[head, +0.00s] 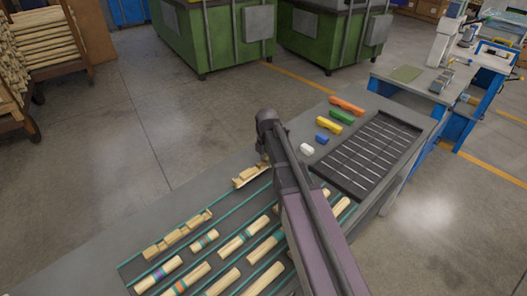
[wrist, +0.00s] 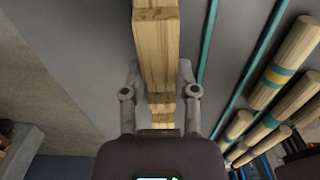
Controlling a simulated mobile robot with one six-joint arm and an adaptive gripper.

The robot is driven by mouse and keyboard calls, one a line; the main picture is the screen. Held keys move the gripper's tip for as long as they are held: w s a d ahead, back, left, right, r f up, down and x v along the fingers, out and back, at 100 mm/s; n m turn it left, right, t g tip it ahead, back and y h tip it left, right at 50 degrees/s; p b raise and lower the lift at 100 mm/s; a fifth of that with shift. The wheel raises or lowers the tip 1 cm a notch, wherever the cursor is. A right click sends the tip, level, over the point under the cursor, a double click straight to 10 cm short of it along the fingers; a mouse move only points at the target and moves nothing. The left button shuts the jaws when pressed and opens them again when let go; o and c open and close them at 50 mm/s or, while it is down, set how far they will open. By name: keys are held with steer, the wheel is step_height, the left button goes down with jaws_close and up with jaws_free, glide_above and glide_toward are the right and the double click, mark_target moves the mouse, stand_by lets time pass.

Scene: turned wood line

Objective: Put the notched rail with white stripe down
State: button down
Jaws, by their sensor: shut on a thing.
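A pale wooden notched rail (wrist: 156,45) runs lengthwise between the two fingers of my gripper (wrist: 159,70) in the wrist view. The gripper is shut on it, one finger along each side. In the head view part of this rail (head: 246,178) shows just left of my arm, over the upper end of the grey table (head: 170,210). My arm hides the rest of it and most of the gripper (head: 263,163). I cannot make out a white stripe on it, nor whether it touches the table.
Another notched rail (head: 178,235) lies lower left. Turned dowels with coloured bands (head: 240,236) lie in rows between green strips. White (head: 306,149), blue (head: 322,138), yellow (head: 329,126), green (head: 341,117) and orange (head: 347,105) pieces sit beside a black slotted tray (head: 366,153).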

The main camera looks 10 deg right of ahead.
steer(key=s, duration=0.6)
steer(key=s+r, duration=0.1)
steer(key=s, duration=0.2)
steer(key=shift+s+d+p, duration=0.15)
steer(key=shift+d+p, duration=0.05)
steer(key=shift+p, duration=0.15)
steer(key=shift+f, duration=0.1)
stand_by(0.6)
